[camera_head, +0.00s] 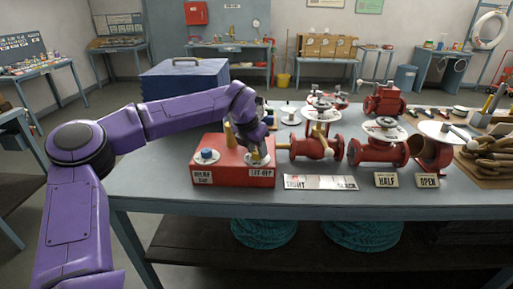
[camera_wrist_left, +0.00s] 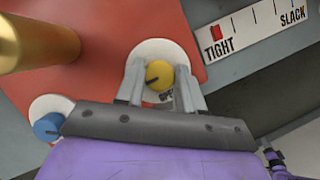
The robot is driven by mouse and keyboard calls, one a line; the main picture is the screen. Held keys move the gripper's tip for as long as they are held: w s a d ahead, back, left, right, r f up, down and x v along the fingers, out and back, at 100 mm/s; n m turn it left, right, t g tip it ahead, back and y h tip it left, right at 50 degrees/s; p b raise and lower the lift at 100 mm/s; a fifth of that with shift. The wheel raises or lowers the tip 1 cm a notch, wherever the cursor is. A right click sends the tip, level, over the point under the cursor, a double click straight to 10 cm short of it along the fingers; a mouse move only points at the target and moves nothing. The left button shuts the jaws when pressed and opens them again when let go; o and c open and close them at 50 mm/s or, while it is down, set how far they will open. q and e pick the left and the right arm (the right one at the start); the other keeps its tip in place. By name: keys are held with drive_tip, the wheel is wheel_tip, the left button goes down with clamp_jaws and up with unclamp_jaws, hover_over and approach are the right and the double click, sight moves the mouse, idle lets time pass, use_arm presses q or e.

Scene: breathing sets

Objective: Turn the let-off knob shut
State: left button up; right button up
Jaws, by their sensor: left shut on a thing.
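The let-off knob is a yellow knob (camera_wrist_left: 159,75) on a white disc (camera_wrist_left: 163,52) on the red box (camera_head: 234,174), above the label "LET-OFF" (camera_head: 261,172). My left gripper (camera_head: 257,154) comes down over it from above. In the left wrist view my left gripper (camera_wrist_left: 160,88) has one finger on each side of the knob and is shut on it. A dark mark shows on the knob's top. The disc's lettering is partly hidden by the fingers.
A blue knob (camera_head: 207,155) sits on the box's left part. A brass post (camera_wrist_left: 22,42) stands close to my gripper. Red valves (camera_head: 317,147) stand to the right. A tight-slack scale (camera_head: 321,183) lies in front of them.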

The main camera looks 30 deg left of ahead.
use_arm(q)
drive_tip(key=o, duration=1)
drive_tip(key=shift+o, duration=0.2)
drive_tip(key=shift+r, duration=0.1)
drive_tip(key=shift+s+r, duration=0.1)
drive_tip(key=shift+r, duration=0.25)
drive_tip(key=b+v, duration=0.2)
drive_tip(key=v, duration=0.7)
drive_tip(key=shift+r, duration=0.3)
drive_tip(key=shift+s, duration=0.15)
